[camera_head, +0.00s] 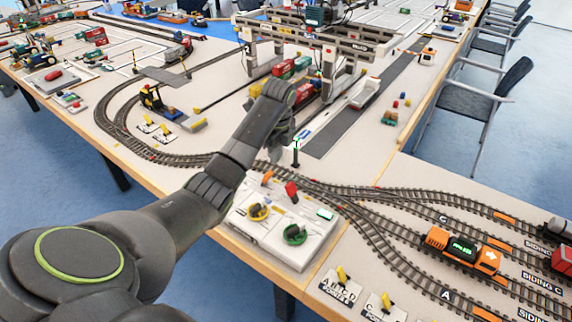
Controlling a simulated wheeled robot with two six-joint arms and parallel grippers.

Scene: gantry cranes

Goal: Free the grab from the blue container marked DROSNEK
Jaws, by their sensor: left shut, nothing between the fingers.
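The white gantry crane (352,47) stands at the top middle, with a dark trolley (318,14) on its beam. A red container (283,69) and a green one (303,63) stand under it. I cannot make out the blue container marked DROSNEK or the grab; my arm and the crane legs cover part of that area. My left gripper (284,137) is shut and empty, pointing down beyond the box. My right gripper is out of view.
Curved railway tracks (375,237) run around the box and to the right. An orange locomotive (463,252) stands on a siding. Chairs (487,100) line the right side.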

